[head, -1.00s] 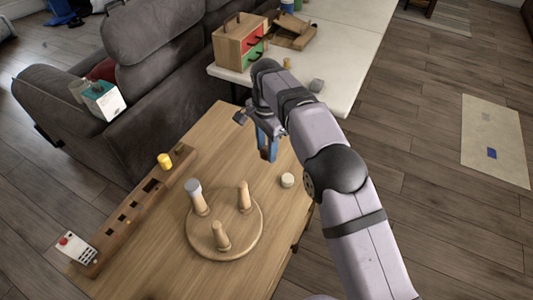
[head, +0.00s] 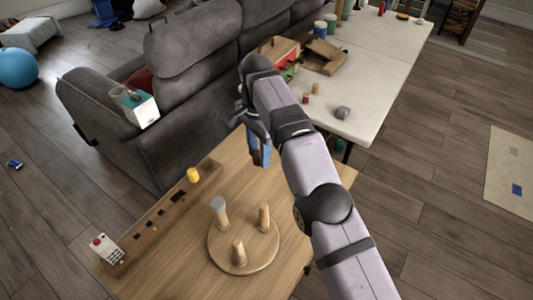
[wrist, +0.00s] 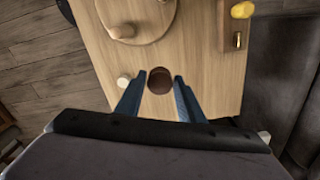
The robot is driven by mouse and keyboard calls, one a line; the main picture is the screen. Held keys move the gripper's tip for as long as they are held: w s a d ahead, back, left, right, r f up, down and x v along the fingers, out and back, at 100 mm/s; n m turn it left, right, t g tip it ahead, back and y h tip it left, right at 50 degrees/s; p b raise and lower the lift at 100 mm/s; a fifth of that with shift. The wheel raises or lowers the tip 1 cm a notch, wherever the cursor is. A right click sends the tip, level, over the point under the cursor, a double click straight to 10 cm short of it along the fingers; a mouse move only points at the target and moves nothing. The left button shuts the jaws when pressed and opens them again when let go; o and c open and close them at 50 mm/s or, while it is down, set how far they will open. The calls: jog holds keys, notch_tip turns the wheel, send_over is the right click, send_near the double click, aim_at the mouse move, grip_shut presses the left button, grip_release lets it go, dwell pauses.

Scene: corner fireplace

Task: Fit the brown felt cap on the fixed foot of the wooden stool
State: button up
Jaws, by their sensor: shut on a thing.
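My gripper (wrist: 160,77) is shut on the brown felt cap (wrist: 159,82), a dark round piece between the blue fingertips. In the head view my gripper (head: 259,153) hangs over the far part of the wooden table, beyond the stool and apart from it. The wooden stool (head: 227,260) lies upside down with its feet up. The other two feet (head: 264,217) (head: 238,252) look bare. I cannot tell which foot is the fixed one. The stool's edge (wrist: 160,30) also shows in the wrist view.
A pale round piece (wrist: 124,80) lies on the table beside my left finger. A long wooden rack (head: 150,228) with a yellow knob (head: 193,174) runs along the left edge. A remote (head: 105,248) lies at its near end. A white table (head: 385,75) stands behind.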

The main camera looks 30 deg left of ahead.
jog(key=s+d+r+n+p, duration=0.1)
jog(key=s+r+n+p, duration=0.1)
jog(key=s+r+p, duration=0.55)
jog(key=s+r+n+p, duration=0.1)
jog(key=s+r+p, duration=0.3)
jog(key=s, duration=0.6)
jog(key=s+d+f+n, duration=0.3)
jog(key=d+f, duration=0.3)
jog(key=f, duration=0.3)
jog(key=shift+s+d+f+n, duration=0.15)
jog(key=shift+d+f+n, duration=0.2)
jog(key=shift+n, duration=0.35)
jog(key=shift+r, duration=0.1)
jog(key=shift+f+b, duration=1.85)
jog(key=shift+f, duration=1.4)
jog(key=shift+c, duration=0.2)
